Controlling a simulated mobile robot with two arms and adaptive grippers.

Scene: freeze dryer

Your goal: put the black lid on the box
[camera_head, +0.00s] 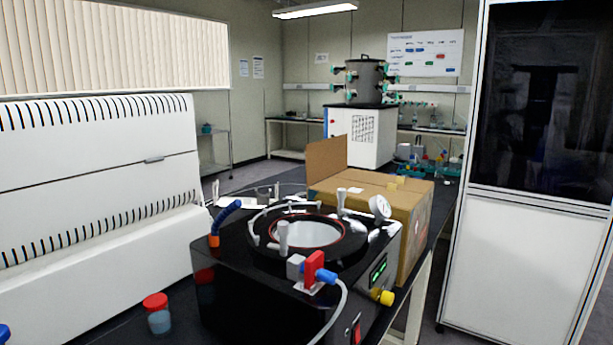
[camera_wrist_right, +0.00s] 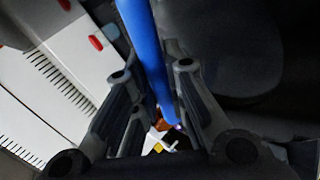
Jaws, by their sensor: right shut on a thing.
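The black box-shaped machine (camera_head: 245,290) stands on the dark bench in the head view. Its round top opening shows a pale inside and a red ring (camera_head: 343,232). In the right wrist view my right gripper (camera_wrist_right: 162,125) is shut on a long blue bar (camera_wrist_right: 145,50) that runs up between its fingers. A large dark rounded shape (camera_wrist_right: 235,60) fills the upper right there; I cannot tell whether it is the black lid. No separate black lid shows clearly in the head view. My left gripper is not in view.
An open cardboard box (camera_head: 405,212) stands behind the machine. A red-capped jar (camera_head: 158,313) is at its front left. A blue hose (camera_head: 228,213) and a grey cable (camera_head: 338,310) join the machine. A white slotted unit (camera_head: 100,160) stands left, a tall cabinet (camera_head: 525,250) right.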

